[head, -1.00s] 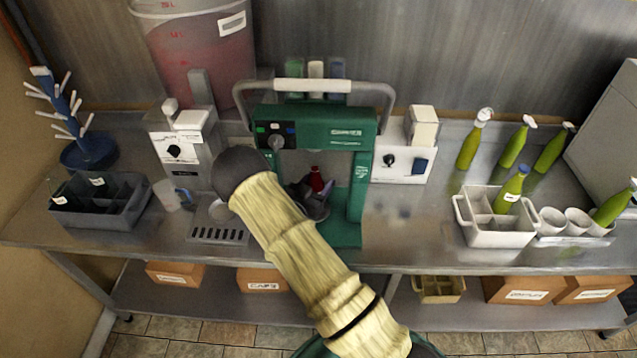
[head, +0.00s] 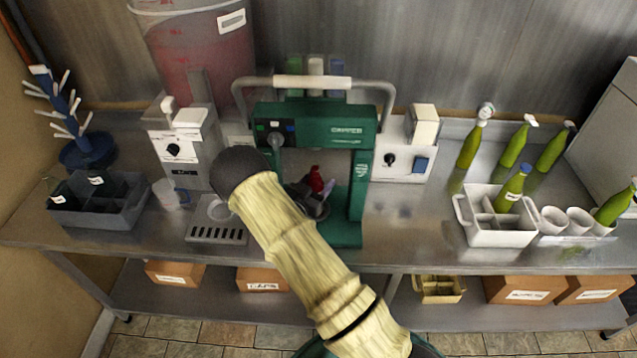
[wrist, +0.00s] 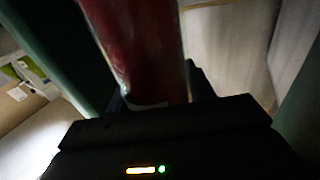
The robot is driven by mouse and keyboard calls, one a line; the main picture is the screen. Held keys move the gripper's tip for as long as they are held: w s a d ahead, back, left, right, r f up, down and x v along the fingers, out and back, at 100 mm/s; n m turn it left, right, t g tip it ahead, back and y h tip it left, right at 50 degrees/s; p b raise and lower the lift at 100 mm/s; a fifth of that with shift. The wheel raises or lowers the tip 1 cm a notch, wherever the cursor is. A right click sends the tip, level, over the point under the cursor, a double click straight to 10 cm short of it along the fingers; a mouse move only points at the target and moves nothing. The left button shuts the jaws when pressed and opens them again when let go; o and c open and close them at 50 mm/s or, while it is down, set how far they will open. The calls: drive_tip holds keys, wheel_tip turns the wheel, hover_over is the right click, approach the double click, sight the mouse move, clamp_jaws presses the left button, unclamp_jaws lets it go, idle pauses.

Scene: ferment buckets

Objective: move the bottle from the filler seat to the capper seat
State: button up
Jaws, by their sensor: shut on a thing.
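My gripper (wrist: 160,100) is shut on a dark red bottle (wrist: 145,45), which stands up from between the fingers in the wrist view. In the head view the red top of the bottle (head: 316,179) shows inside the opening of the green capper (head: 316,128). My arm hides the lower part of the bottle and most of the capper seat, so I cannot tell whether the bottle touches the seat. The filler seat (head: 217,233), a drip tray with a grille below the white filler (head: 184,146), holds no bottle.
A grey divided crate (head: 130,216) and a white mug (head: 167,194) stand left. A white crate (head: 497,237) with a green bottle, several green bottles (head: 469,146) and white cups (head: 578,219) stand right. The steel bench right of the capper (head: 405,215) is clear.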

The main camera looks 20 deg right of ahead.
drive_tip(key=shift+r, duration=0.1)
drive_tip(key=o, duration=1.4)
drive_tip(key=shift+o, duration=0.4)
drive_tip(key=b+v, duration=0.5)
drive_tip(key=v, duration=1.2)
drive_tip(key=shift+a, duration=0.2)
drive_tip(key=shift+s, duration=0.25)
